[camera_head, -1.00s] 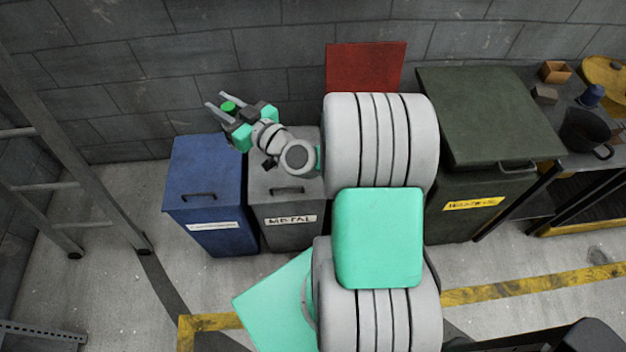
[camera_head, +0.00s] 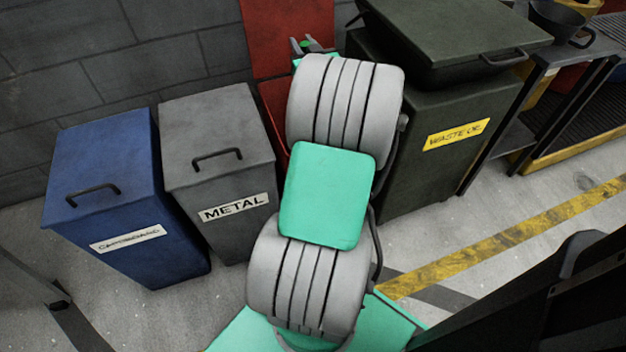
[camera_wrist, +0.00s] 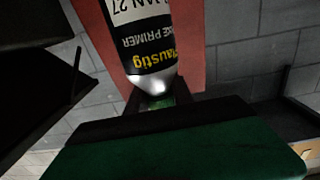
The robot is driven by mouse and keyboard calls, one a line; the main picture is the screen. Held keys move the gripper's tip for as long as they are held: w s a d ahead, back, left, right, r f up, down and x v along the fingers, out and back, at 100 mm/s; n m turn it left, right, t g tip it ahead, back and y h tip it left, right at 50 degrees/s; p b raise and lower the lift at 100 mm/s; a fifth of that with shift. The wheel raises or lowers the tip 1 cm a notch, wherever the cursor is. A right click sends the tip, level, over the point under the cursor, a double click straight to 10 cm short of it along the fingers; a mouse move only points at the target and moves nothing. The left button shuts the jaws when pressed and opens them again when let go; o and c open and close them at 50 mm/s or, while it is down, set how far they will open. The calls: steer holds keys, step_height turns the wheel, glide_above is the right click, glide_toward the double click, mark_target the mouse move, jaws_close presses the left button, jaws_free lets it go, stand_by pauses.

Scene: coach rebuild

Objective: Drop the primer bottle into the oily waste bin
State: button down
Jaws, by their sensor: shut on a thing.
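My gripper (camera_head: 311,45) is mostly hidden behind my own arm in the head view; its tips show against the raised red lid (camera_head: 284,28). It is shut on the primer bottle (camera_wrist: 150,40), which has a white and black label reading "PRIMER" upside down and a silver shoulder. A green spot, probably the bottle's cap, shows between the tips in the head view. The red bin (camera_head: 270,105) below that lid stands open between the metal bin and the waste oil bin. My arm hides most of it, and I see no label on it.
The grey metal bin (camera_head: 215,170) and blue cardboard bin (camera_head: 110,170) stand to the left, lids shut. The dark green waste oil bin (camera_head: 430,160) stands close on the right. A bench with a black pan (camera_head: 562,22) is at far right. Grey block wall stands behind.

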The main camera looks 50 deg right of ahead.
steer(key=s+d+f+m+h+b, duration=0.1)
steer(key=s+d+f+b, duration=0.1)
steer(key=f, duration=0.5)
steer(key=shift+s+d+f+g+b, duration=0.35)
steer(key=shift+d+b, duration=0.45)
steer(key=shift+b, duration=0.4)
steer(key=c, duration=1.4)
jaws_free()
steer(key=shift+c, duration=0.2)
steer(key=o, duration=0.4)
steer(key=shift+f, duration=0.1)
steer(key=shift+a, duration=0.1)
steer(key=v, duration=0.7)
steer(key=shift+s+a+p, duration=0.2)
steer(key=shift+p, duration=0.25)
